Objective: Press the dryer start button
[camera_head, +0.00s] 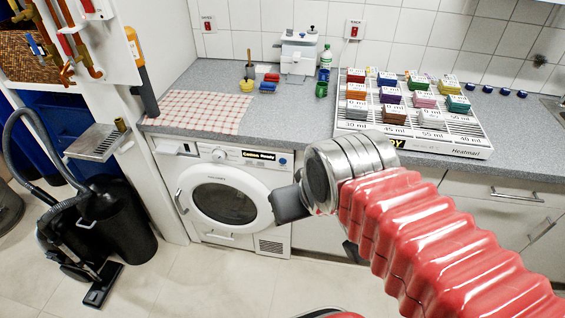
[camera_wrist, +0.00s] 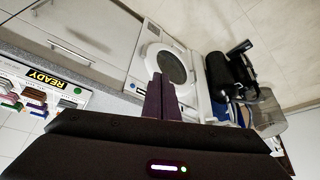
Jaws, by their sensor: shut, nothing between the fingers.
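The white dryer (camera_head: 225,200) stands under the counter, with a round door and a top panel bearing a dark display that seems to read "Cotton Ready". A small blue round button (camera_head: 283,161) sits at the right end of this panel; I take it for the start button. My gripper (camera_head: 288,206) is in front of the dryer's right edge, lower in the picture than the button and apart from it. In the wrist view my gripper's dark fingers (camera_wrist: 163,98) are shut together and empty, with the dryer (camera_wrist: 168,62) behind them. The fingers hide part of the dryer.
The grey counter (camera_head: 215,120) runs above the dryer and holds a checked cloth (camera_head: 200,112) and a white rack (camera_head: 420,135) of coloured boxes. A black bin (camera_head: 125,225) and vacuum cleaner (camera_head: 75,255) stand to the left. Floor in front of the dryer is clear.

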